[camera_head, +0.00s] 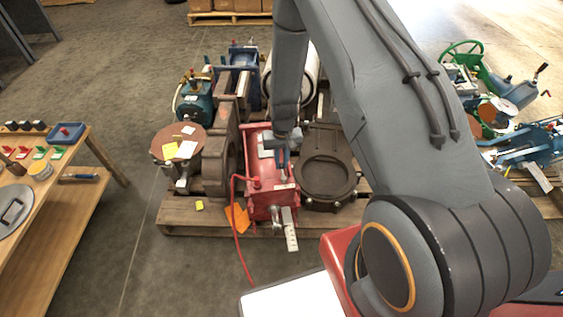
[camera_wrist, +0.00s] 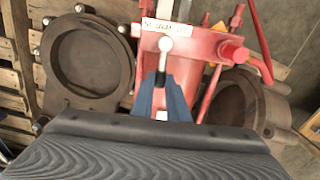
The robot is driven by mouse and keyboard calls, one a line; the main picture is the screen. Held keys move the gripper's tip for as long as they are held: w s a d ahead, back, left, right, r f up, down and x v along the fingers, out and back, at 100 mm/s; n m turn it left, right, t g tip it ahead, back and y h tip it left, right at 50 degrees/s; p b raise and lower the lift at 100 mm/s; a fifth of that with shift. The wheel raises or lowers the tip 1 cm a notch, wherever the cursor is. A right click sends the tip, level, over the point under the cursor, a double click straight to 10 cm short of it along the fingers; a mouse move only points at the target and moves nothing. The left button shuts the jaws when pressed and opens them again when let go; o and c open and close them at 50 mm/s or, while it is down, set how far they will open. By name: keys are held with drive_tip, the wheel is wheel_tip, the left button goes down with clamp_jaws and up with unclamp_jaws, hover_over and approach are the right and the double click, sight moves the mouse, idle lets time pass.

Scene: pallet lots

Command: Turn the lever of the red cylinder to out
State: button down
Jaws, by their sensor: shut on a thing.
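The red cylinder (camera_head: 258,200) lies on the wooden pallet, and its red body also fills the upper middle of the wrist view (camera_wrist: 203,48). My gripper (camera_head: 281,160) is over the top of the cylinder. In the wrist view its blue fingers (camera_wrist: 162,92) are shut on the lever (camera_wrist: 165,60), which has a pale round knob at its end. The lever points up in that view, toward a white label plate (camera_wrist: 166,27) whose lettering is too blurred to read surely. The fingers hide the lower part of the lever.
A dark round flanged valve (camera_head: 326,170) sits close to the cylinder's right. A brown casting (camera_head: 217,160) stands to its left. A red hose (camera_head: 236,225) runs from the cylinder to the floor. A wooden bench (camera_head: 75,170) is at left, with bare floor between.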

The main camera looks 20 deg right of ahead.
drive_tip(key=shift+s+a+n+p, duration=0.2)
drive_tip(key=shift+a+n, duration=0.4)
drive_tip(key=shift+n, duration=0.75)
drive_tip(key=shift+s+a+n+p, duration=0.15)
drive_tip(key=shift+a+n, duration=0.5)
drive_tip(key=shift+n, duration=0.65)
drive_tip(key=shift+s+a+n+p, duration=0.1)
drive_tip(key=shift+a+n+p, duration=0.15)
drive_tip(key=shift+a+n, duration=0.75)
drive_tip(key=shift+d+n, duration=0.4)
drive_tip(key=shift+n, duration=0.05)
drive_tip(key=c, duration=1.7)
unclamp_jaws()
drive_tip(key=shift+r, duration=0.15)
wheel_tip(320, 180, up, 8)
drive_tip(key=shift+w+f, duration=0.1)
drive_tip(key=shift+f, duration=0.1)
